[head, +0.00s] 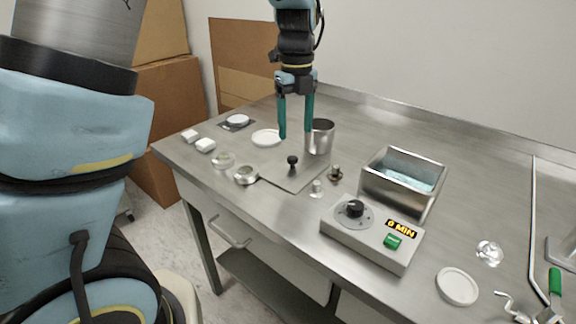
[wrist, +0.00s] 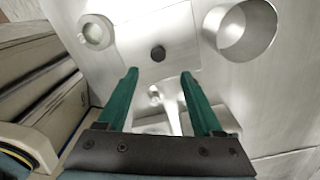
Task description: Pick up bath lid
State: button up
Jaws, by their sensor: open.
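The bath lid (head: 305,175) is a flat square metal plate with a black knob (head: 292,161), lying on the steel table. In the wrist view the lid (wrist: 180,38) and its knob (wrist: 158,53) show just beyond the fingertips. My gripper (head: 295,133) is open and empty, its green fingers pointing down above the lid. In the wrist view the gripper (wrist: 159,74) has its two fingertips on either side of the knob's line, apart from it. The open metal bath (head: 375,185) holds bluish liquid and stands to the right of the lid.
A metal cup (head: 320,136) stands close behind the lid. A control box (head: 372,232) with a dial is in front of the bath. A white dish (head: 457,287) lies at front right.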

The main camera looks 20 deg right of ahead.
aim_at(292, 158)
jog(key=shift+w+a+f+p, duration=0.15)
jog(key=shift+f+p, duration=0.35)
jog(key=shift+f, duration=1.5)
jog(key=shift+w+a+f+p, duration=0.1)
jog(key=shift+f+p, duration=0.35)
jog(key=shift+f, duration=1.5)
grip_shut()
